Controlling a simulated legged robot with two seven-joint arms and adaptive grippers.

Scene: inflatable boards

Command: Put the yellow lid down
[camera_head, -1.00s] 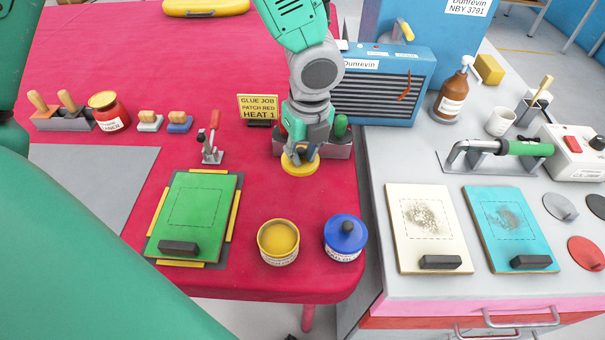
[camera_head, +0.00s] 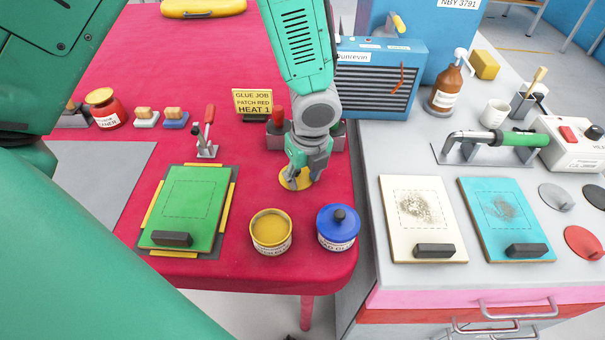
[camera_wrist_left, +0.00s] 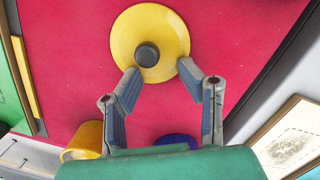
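The yellow lid (camera_head: 287,184) with its dark round knob lies on the red table, behind the yellow pot and the blue pot. My left gripper (camera_head: 302,176) is just above it and covers part of it in the head view. In the left wrist view, the whole yellow lid (camera_wrist_left: 122,45) shows, knob up. The two fingers (camera_wrist_left: 168,82) are spread apart and the knob is free of them, just beyond the tips. The open yellow pot (camera_head: 271,233) shows yellow contents. My right gripper is not in view.
A blue lidded pot (camera_head: 338,229) stands beside the yellow pot. A green board (camera_head: 187,205) lies to the left. A tool holder (camera_head: 332,139) and a sign (camera_head: 253,102) stand behind the gripper. A grey bench (camera_head: 365,240) borders the table on the right.

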